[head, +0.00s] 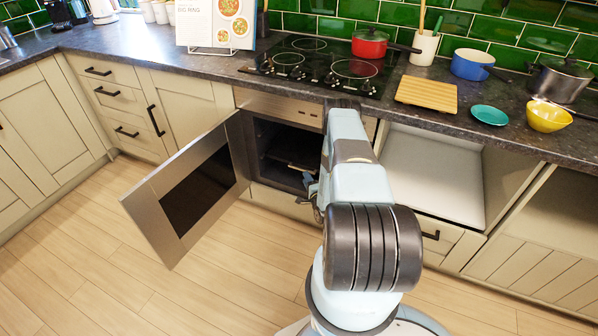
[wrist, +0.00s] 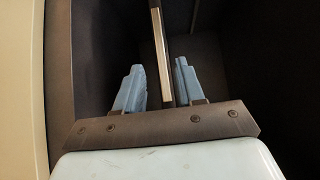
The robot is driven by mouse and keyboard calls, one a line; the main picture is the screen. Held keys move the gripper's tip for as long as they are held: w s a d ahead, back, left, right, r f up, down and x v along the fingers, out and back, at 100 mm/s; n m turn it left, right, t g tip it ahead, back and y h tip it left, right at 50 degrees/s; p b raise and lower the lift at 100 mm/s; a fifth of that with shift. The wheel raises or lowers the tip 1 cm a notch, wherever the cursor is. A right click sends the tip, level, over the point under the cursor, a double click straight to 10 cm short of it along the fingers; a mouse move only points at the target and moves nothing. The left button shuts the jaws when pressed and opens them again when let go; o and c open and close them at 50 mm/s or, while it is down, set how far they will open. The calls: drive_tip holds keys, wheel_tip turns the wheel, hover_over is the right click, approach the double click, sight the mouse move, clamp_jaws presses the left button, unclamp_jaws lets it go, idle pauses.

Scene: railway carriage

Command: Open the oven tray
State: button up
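The oven (head: 285,140) under the hob stands open, its door (head: 190,188) swung out to the left. A dark tray (head: 290,163) lies flat inside the oven cavity. My gripper (head: 312,186) is at the oven opening, near the tray's right front part; my arm hides some of it. In the wrist view my gripper (wrist: 160,75) is open, with one blue finger on each side of the tray's thin pale edge (wrist: 161,55). Narrow gaps show between the edge and both fingers, so they do not appear to touch it.
The counter above holds a red pan (head: 371,44), a wooden board (head: 427,93), a teal plate (head: 489,115) and a yellow bowl (head: 548,117). An open cabinet space (head: 437,175) is right of my arm. The wooden floor (head: 120,255) is clear at left.

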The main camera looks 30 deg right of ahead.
sight(302, 169)
drive_tip(key=w, duration=0.4)
drive_tip(key=w+d, duration=0.1)
drive_tip(key=w, duration=0.2)
drive_tip(key=shift+w, duration=0.1)
drive_tip(key=shift+c, duration=0.4)
clamp_jaws()
